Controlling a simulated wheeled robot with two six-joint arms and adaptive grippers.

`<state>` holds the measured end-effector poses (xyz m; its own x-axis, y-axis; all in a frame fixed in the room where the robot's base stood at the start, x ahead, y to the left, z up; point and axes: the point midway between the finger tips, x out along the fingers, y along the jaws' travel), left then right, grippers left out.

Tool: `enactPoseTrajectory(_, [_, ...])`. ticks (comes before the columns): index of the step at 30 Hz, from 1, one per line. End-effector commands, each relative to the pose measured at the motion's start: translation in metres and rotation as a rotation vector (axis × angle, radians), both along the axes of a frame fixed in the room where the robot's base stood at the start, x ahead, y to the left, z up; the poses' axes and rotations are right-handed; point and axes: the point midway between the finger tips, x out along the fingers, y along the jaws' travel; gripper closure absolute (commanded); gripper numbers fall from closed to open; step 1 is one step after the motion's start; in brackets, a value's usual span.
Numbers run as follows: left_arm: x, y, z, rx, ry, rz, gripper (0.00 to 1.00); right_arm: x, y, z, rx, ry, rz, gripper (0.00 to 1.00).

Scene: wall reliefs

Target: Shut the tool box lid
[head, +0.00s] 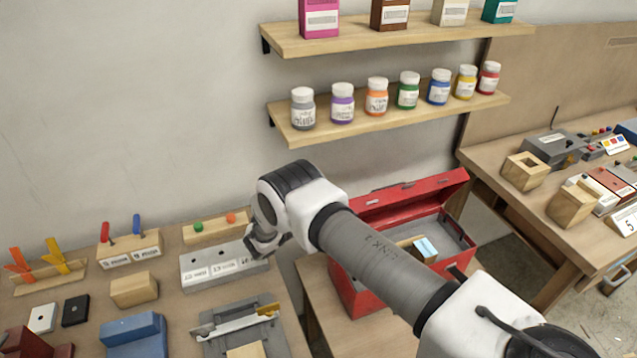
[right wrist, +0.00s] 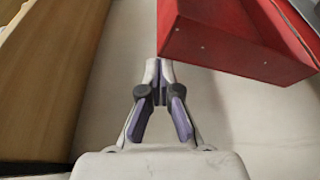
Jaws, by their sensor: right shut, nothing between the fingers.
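The red tool box (head: 352,293) stands on a wooden table, partly hidden behind my right arm. Its red lid (head: 440,186) is open, raised along the back. Inside the grey interior is a small wooden piece with a pale blue top (head: 425,248). My right gripper (head: 258,246) is left of the box in the head view, over or in front of a grey labelled block. In the right wrist view the gripper (right wrist: 158,68) is shut and empty, with a red part of the tool box (right wrist: 235,40) just beyond and right of its fingertips. My left gripper is not in view.
A left table carries a grey labelled block (head: 205,268), a blue block (head: 133,333) and clothespins. Two wall shelves hold paint jars (head: 377,97) and boxes. Another table (head: 500,200) at right holds wooden blocks. In the wrist view a brown wooden surface (right wrist: 45,80) is at left.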

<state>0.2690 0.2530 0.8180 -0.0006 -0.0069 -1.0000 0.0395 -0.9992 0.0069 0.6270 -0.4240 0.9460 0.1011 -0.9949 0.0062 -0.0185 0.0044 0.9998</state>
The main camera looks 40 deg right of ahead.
Motion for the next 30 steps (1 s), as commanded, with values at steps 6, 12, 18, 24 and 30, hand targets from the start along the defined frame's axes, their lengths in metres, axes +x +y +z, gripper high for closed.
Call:
enactPoseTrajectory(6, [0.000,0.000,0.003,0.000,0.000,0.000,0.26,-0.036,0.009,-0.009,-0.001,0.004,0.000,1.00])
enactPoseTrajectory(12, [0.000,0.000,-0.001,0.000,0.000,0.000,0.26,-0.060,0.014,-0.019,-0.001,0.003,-0.001,1.00])
enactPoseTrajectory(18, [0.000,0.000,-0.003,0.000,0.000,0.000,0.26,-0.072,0.017,-0.026,0.000,0.003,0.000,1.00])
enactPoseTrajectory(24, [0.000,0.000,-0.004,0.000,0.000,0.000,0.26,-0.077,0.018,-0.028,0.000,0.001,-0.001,1.00])
enactPoseTrajectory(30, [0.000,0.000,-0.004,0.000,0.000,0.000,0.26,-0.077,0.018,-0.028,0.000,0.001,-0.001,1.00])
